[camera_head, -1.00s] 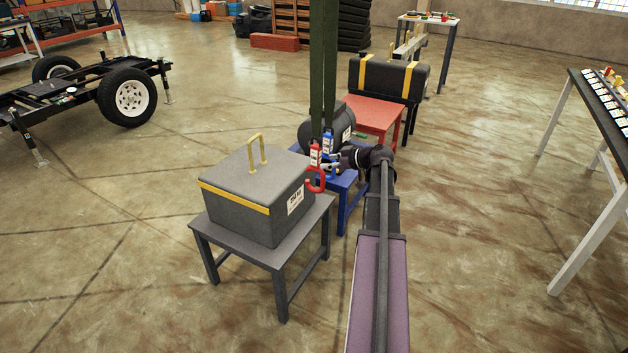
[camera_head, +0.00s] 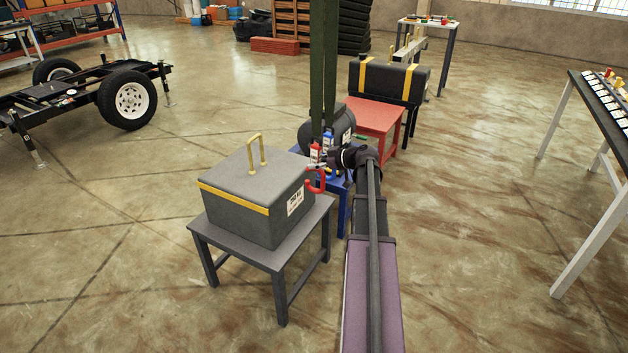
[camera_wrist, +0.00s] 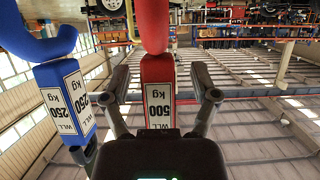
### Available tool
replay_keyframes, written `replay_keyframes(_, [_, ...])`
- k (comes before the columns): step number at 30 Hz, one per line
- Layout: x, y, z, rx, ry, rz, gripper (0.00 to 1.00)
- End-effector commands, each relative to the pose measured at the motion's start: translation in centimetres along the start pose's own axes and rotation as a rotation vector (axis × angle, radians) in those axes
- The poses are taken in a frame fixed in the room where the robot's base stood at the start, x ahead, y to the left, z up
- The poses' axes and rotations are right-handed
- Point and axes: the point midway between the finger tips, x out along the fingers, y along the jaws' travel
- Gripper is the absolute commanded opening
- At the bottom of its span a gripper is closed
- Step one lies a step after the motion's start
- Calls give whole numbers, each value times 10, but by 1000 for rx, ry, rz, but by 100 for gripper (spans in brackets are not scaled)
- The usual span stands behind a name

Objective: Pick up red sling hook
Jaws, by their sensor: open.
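The red sling hook (camera_head: 317,180) hangs on a dark green strap (camera_head: 323,60) beside the right side of the grey box. In the wrist view the red hook's body (camera_wrist: 157,95), with a "WLL 500 kg" label, stands between the two fingers of my gripper (camera_wrist: 162,85), which are apart on either side of it. The picture there appears upside down. A blue hook (camera_wrist: 65,90) with a "250 kg" label is just left of the left finger; it also shows in the head view (camera_head: 328,140). Part of my gripper is hidden by my arm in the head view.
The grey box (camera_head: 240,210) with a yellow handle stands on a grey table (camera_head: 275,258) close left of the hook. A dark round tank (camera_head: 312,132) sits on a blue stand (camera_head: 344,200) behind. A red table (camera_head: 375,118) is farther back.

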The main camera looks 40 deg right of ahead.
Motion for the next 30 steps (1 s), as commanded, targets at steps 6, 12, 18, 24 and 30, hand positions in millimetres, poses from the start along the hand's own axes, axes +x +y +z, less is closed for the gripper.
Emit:
replay_keyframes(6, [0,0,0,0,0,0,77])
replay_keyframes(12, [0,0,0,0,0,0,47])
replay_keyframes(18, [0,0,0,0,0,0,0])
replay_keyframes(24, [0,0,-1,0,2,0,0])
replay_keyframes(30, [0,0,-1,0,1,-1,0])
